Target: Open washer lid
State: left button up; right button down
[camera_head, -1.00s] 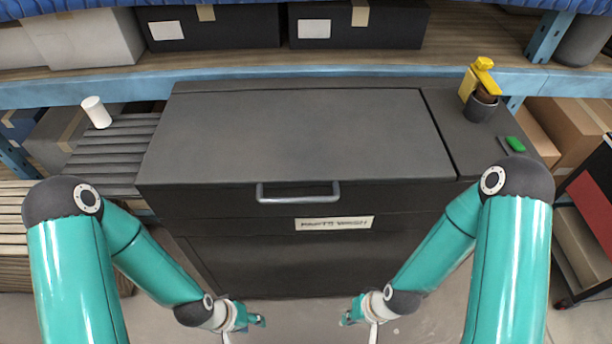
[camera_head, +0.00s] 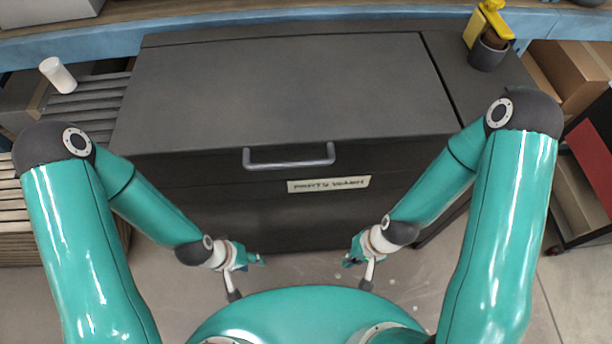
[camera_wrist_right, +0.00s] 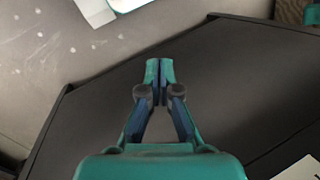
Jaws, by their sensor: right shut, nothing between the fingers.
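The washer (camera_head: 250,215) is a dark grey box with a flat lid (camera_head: 285,90), which is closed. A grey bar handle (camera_head: 289,163) is fixed on the front, below the lid's front edge. A label (camera_head: 329,184) is below and right of the handle. My left gripper (camera_head: 258,260) is in front of the washer, below the handle and apart from it; its fingers are too small to judge. My right gripper (camera_head: 350,262) is also low in front of the washer, apart from the handle. In the right wrist view, the right gripper (camera_wrist_right: 159,70) has its fingertips together, with nothing between them.
A dark cup (camera_head: 488,52) with a yellow bottle (camera_head: 487,22) stands on the right side panel. A white cylinder (camera_head: 58,75) stands on the ribbed surface at left. A blue-edged shelf (camera_head: 230,27) runs behind. Cardboard boxes (camera_head: 572,72) are at right. Floor shows in front.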

jog(key=s+a+f+m+g+y+b, duration=0.2)
jog(key=s+f+m+g+b, duration=0.25)
jog(key=b, duration=0.55)
jog(key=m+t+y+b, duration=1)
jog(key=m+y+b, duration=0.6)
jog(key=y+b, duration=0.8)
send_near(287, 167)
jog(key=h+b, duration=0.3)
jog(key=shift+n, duration=0.25)
jog(key=r, duration=0.2)
jog(key=a+r, duration=0.1)
jog(key=r, duration=0.1)
jog(key=shift+w+r, duration=0.1)
jog(key=shift+w, duration=0.15)
pick_arm(q)
notch_tip(287, 167, down, 39)
pick_arm(e)
jog(key=shift+w+r, duration=0.15)
jog(key=shift+r, duration=0.35)
